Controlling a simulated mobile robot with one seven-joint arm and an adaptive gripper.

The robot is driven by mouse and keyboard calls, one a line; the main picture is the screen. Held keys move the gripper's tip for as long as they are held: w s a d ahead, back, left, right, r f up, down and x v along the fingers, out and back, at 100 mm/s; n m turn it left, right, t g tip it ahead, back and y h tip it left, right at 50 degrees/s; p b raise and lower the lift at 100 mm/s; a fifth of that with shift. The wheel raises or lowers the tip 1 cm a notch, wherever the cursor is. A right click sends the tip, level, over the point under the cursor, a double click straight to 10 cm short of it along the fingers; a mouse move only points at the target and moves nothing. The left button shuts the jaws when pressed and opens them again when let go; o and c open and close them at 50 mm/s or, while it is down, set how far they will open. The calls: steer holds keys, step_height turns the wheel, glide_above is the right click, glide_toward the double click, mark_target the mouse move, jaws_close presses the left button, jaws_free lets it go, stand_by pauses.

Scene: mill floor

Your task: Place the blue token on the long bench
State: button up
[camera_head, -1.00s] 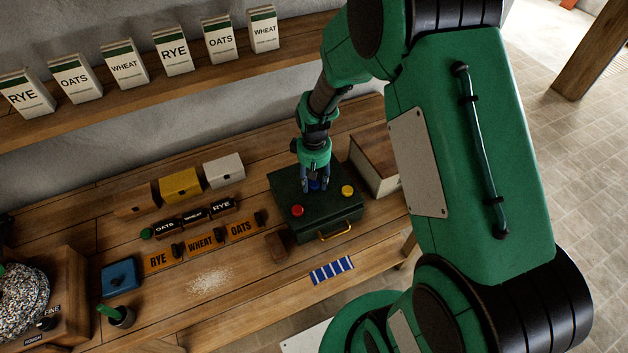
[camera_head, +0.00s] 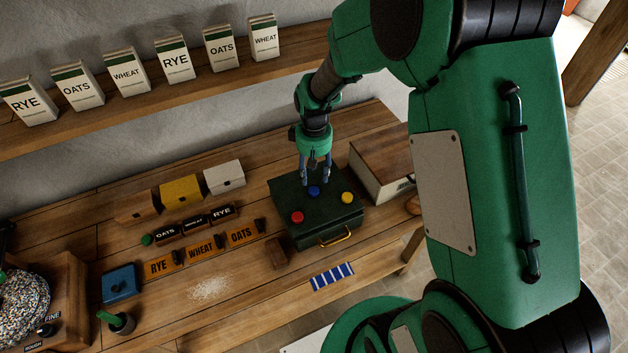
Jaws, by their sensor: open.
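The blue token (camera_head: 314,191) rests on the lid of a dark green box (camera_head: 318,218), between a red token (camera_head: 297,217) and a yellow token (camera_head: 347,198). The box stands on the long wooden bench (camera_head: 250,287). My gripper (camera_head: 317,182) points down over the back of the lid with its fingers apart. It is empty, and the blue token shows clear in front of it. Whether a fingertip touches the lid cannot be told.
A wooden-topped box (camera_head: 384,165) stands right of the green box. A small brown block (camera_head: 276,253), a blue-striped strip (camera_head: 333,276) and spilled grain (camera_head: 209,288) lie in front. Orange labelled plates (camera_head: 202,247) stand left. Bare bench shows around the grain.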

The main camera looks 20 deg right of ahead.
steer(key=shift+r, duration=2.25)
steer(key=s+a+r+t, duration=0.1)
steer(key=s+r, duration=0.2)
steer(key=r, duration=0.3)
steer(key=s+a+r+m+t, duration=0.1)
steer(key=s+a+r, duration=0.15)
steer(key=r, duration=0.45)
steer(key=s+a+r+t, duration=0.1)
steer(key=s+r, duration=0.3)
steer(key=r, duration=0.2)
steer(key=s+a+r+m+t, duration=0.1)
steer(key=s+r, duration=0.3)
steer(key=s, duration=0.3)
steer(key=s+a+r+m+t, duration=0.1)
steer(key=s+r, duration=0.3)
steer(key=s, duration=0.3)
steer(key=shift+s+a+t, duration=0.25)
steer(key=shift+s+t, duration=0.05)
steer(key=shift+s, duration=0.05)
steer(key=shift+o, duration=0.5)
steer(key=shift+w, duration=0.1)
